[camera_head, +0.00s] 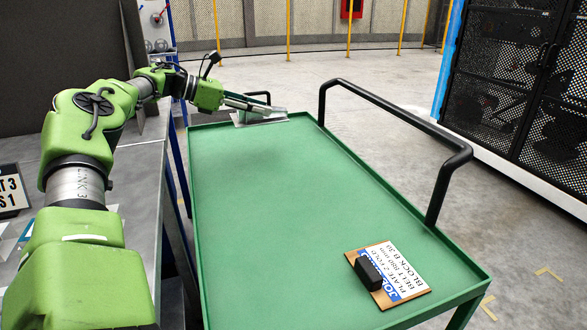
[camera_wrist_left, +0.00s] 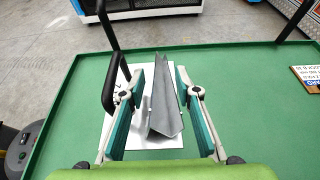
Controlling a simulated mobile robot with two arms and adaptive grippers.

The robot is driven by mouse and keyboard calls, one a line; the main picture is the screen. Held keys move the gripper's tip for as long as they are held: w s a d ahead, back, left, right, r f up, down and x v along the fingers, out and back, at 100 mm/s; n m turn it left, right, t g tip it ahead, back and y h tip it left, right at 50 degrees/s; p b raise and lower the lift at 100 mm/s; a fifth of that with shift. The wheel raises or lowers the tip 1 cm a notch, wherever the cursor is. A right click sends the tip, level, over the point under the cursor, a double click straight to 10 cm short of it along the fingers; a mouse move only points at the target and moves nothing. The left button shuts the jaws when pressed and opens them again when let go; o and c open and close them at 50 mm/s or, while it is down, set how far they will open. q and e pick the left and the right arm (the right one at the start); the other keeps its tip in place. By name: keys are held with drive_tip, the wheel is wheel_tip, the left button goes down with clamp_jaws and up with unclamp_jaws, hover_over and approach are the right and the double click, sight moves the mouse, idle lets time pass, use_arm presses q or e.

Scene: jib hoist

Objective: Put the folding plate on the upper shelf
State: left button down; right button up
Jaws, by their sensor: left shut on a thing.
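The folding plate (camera_wrist_left: 164,108) is a grey, bent metal piece. In the left wrist view it lies lengthwise between my fingers, over a flat white sheet (camera_wrist_left: 172,139) on the green cart top. In the head view the plate (camera_head: 262,117) is at the cart's far end, partly hidden by my gripper. My left gripper (camera_head: 243,104) reaches in from the left and is shut on the plate; its teal finger pads (camera_wrist_left: 166,108) stand on both sides of it. I cannot tell whether the plate touches the sheet. I cannot make out an upper shelf. My right gripper is not in view.
The green cart top (camera_head: 280,210) has a low rim and a black side rail (camera_head: 395,112). A small board with a label (camera_head: 400,268) and a black block (camera_head: 369,273) sits at its near right corner. The middle is clear. A grey bench (camera_head: 140,190) stands left; a black mesh cabinet (camera_head: 520,85) right.

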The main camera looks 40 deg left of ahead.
use_arm(q)
drive_tip(key=w+d+f, duration=0.1)
drive_tip(key=d+f, duration=0.1)
drive_tip(key=d, duration=0.1)
drive_tip(key=w+d+f, duration=0.1)
drive_tip(key=d+f, duration=0.2)
drive_tip(key=d, duration=0.1)
drive_tip(key=w+d+f, duration=0.1)
drive_tip(key=d+f, duration=0.2)
drive_tip(key=d, duration=0.1)
drive_tip(key=shift+w, duration=0.25)
drive_tip(key=shift+w+d+f, duration=0.1)
drive_tip(key=shift+d+f, duration=0.25)
drive_tip(key=f, duration=0.2)
drive_tip(key=f+b, duration=0.1)
drive_tip(key=shift+w+d+f, duration=0.1)
drive_tip(key=shift+d+f, duration=0.05)
drive_tip(key=shift+d, duration=0.1)
drive_tip(key=shift+f, duration=0.15)
drive_tip(key=c, duration=1.5)
unclamp_jaws()
drive_tip(key=shift+f, duration=0.1)
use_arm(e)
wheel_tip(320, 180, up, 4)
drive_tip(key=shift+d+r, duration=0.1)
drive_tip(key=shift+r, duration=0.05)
use_arm(q)
drive_tip(key=shift+a, duration=0.1)
